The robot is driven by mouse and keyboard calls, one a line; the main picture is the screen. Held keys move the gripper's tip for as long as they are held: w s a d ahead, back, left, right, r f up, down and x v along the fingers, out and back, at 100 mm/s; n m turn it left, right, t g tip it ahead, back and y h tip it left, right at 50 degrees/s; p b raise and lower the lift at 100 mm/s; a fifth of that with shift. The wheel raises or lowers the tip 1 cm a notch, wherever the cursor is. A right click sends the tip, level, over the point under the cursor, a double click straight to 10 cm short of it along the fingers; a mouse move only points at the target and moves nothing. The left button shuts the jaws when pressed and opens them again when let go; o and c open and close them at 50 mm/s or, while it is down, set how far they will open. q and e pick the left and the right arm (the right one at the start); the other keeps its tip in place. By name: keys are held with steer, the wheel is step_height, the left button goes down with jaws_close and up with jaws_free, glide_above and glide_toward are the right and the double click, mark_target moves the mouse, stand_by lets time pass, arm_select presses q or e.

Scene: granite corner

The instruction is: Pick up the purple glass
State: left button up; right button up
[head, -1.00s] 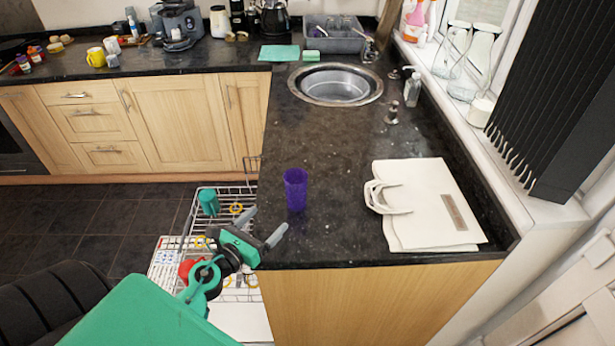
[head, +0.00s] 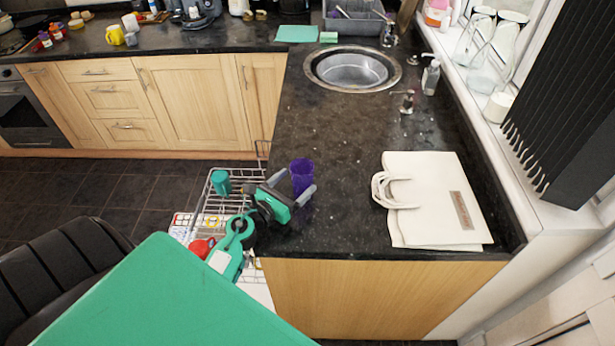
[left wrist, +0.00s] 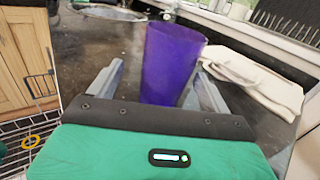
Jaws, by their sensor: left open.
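The purple glass (head: 301,176) stands upright on the dark granite worktop (head: 335,220), near its left edge. In the left wrist view the purple glass (left wrist: 171,62) fills the middle, between the two grey fingers. My left gripper (head: 292,184) is open, with its fingers on either side of the glass in the head view. In the left wrist view my left gripper (left wrist: 160,85) shows one finger left and one right of the glass; I cannot tell whether either touches it. The lower part of the glass is partly hidden by the gripper. My right gripper is not in view.
A white bag (head: 432,205) lies on the worktop to the right. A round sink (head: 352,72) and a tap (head: 407,101) are farther back. An open dishwasher rack (head: 205,212) with a teal cup (head: 220,181) is below left. The worktop between glass and sink is clear.

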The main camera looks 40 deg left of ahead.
arm_select(q)
steer(key=w, duration=0.2)
steer(key=w+d+p, duration=0.1)
steer(key=w, duration=0.2)
steer(key=shift+f, duration=0.1)
steer(key=shift+c, duration=0.9)
steer(key=shift+d, duration=0.1)
steer(key=c, duration=1)
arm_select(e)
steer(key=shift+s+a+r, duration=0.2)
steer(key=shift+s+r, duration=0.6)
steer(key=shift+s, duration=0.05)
